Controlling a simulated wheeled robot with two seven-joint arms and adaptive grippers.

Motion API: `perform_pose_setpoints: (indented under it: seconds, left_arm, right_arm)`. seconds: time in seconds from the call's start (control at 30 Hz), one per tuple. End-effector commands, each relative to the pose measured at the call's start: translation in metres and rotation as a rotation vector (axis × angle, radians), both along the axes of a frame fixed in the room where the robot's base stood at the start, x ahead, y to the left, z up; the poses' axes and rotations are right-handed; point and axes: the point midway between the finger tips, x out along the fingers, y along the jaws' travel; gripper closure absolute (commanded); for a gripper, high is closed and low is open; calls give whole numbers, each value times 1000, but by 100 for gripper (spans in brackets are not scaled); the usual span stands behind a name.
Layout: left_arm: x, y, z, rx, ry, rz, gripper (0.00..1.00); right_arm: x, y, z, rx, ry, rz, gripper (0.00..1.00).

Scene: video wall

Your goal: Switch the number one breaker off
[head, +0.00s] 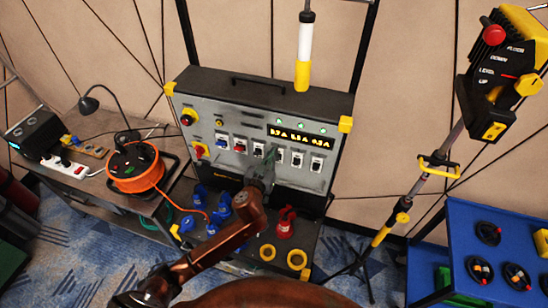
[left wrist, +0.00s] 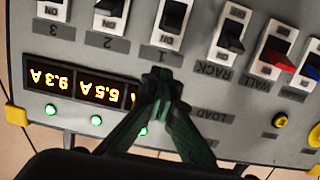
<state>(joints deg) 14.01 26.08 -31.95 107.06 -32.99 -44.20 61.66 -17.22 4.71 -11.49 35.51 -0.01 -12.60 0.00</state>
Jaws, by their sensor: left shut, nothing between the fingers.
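The number one breaker (left wrist: 173,16) is a white switch with a black lever, on a grey panel (head: 205,112). The word ON shows beside its lever in the left wrist view, which sees the panel upside down; I cannot tell for sure which way the lever is set. In the head view the breaker (head: 280,156) is just right of my left gripper (head: 268,158). My left gripper (left wrist: 158,78) is shut and empty, its tips at the label under the breaker's ON side and over part of the display. I cannot tell whether it touches the panel. My right gripper is not in view.
Breakers two (left wrist: 109,14) and three (left wrist: 52,8) and the RACK breaker (left wrist: 232,32) flank number one closely. A lit amber display (head: 300,135) with green lamps sits above. Blue plugs (head: 220,205) and a red plug (head: 285,222) are below. An orange cable reel (head: 135,172) stands left.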

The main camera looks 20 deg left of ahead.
Motion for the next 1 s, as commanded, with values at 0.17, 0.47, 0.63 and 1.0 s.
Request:
perform_pose_setpoints:
  seconds: [0.17, 0.47, 0.63, 1.0]
  left_arm:
    - [36, -1, -3, 3, -1, 2, 100]
    - [15, 0, -38, 1, 2, 0, 100]
    - [13, 0, -41, 0, 0, 0, 100]
    - [13, 0, -42, 0, -4, 0, 100]
  right_arm:
    - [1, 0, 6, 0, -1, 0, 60]
    - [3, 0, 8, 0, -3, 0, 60]
    - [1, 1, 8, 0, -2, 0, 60]
    - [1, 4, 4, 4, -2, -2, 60]
